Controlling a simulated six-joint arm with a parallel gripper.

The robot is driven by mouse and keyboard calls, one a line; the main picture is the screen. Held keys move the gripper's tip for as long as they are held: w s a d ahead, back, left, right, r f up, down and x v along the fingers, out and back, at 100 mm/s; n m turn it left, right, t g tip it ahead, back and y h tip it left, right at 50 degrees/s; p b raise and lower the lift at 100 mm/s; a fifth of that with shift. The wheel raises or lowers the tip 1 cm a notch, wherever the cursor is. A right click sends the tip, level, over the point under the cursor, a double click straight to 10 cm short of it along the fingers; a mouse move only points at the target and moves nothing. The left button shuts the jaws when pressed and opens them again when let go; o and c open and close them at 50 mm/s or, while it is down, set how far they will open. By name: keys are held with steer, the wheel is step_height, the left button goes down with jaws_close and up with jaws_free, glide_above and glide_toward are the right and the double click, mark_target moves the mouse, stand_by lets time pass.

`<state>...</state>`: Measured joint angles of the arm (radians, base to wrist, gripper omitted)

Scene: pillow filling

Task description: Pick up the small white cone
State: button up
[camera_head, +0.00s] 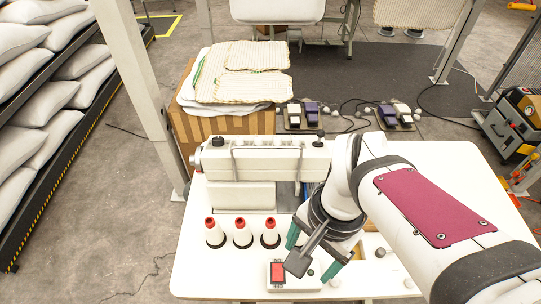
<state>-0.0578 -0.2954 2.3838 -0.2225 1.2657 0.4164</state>
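A white sewing machine (265,160) stands behind the cones. A box with a red switch (278,272) sits at the table's front, close below my gripper. Small pale round parts (380,252) lie to the right. The white table (205,275) is clear at front left.

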steer(key=w+a+f+m+h, duration=0.1)
steer(key=w+a+f+m, duration=0.15)
steer(key=w, duration=0.35)
steer(key=w+a+f+m, duration=0.1)
steer(key=w+f+m, duration=0.25)
steer(key=w, duration=0.25)
steer(key=m, duration=0.5)
glide_above(271, 227)
steer(key=w+a, duration=0.1)
steer(key=w, duration=0.1)
step_height(271, 227, down, 7)
steer(key=f, duration=1)
steer(key=d+f, duration=0.1)
steer(key=f, duration=0.5)
steer(key=shift+s, duration=0.3)
steer(key=shift+r, duration=0.1)
jaws_close()
